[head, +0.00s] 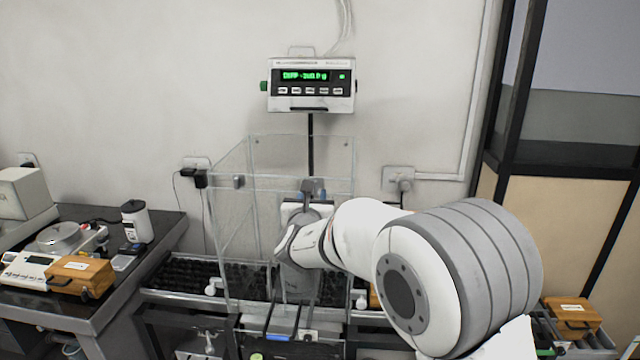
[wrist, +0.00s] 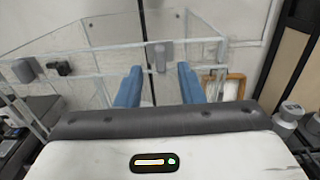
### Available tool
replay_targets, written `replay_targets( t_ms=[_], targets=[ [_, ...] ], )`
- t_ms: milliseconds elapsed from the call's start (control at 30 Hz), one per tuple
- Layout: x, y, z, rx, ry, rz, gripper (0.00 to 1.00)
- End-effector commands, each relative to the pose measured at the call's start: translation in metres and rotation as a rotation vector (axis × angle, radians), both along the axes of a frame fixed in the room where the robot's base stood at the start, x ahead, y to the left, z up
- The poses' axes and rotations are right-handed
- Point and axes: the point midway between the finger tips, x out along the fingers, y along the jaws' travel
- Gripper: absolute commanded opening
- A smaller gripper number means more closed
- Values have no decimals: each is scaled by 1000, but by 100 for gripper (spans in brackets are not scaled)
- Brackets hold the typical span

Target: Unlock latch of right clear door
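A clear weighing enclosure (head: 300,150) stands on the table against the wall. Its right clear door (head: 336,165) is partly hidden behind my arm. A grey latch (wrist: 160,56) shows in the wrist view, between and just beyond my blue fingertips; I cannot tell whether it is locked. My gripper (wrist: 160,73) is open, with a finger on each side of the latch's line and a visible gap between them. In the head view my gripper (head: 309,196) is at the enclosure's front, largely covered by my wrist. Contact with the latch cannot be made out.
Another grey fitting (head: 238,182) is on the enclosure's left side. A display (head: 312,84) with green digits stands on a pole behind. A left table (head: 165,225) carries a small balance (head: 40,265) and an orange case (head: 80,275). Another orange case (head: 572,315) is at right.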

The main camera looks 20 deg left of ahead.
Motion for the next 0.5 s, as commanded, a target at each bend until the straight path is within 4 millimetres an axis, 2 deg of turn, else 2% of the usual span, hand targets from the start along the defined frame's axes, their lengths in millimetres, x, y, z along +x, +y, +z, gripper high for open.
replay_targets(
  t_ms=[200,500],
  targets=[
    [30,6,2,2,0,-2,35],
    [41,9,0,2,0,-1,35]
  ],
)
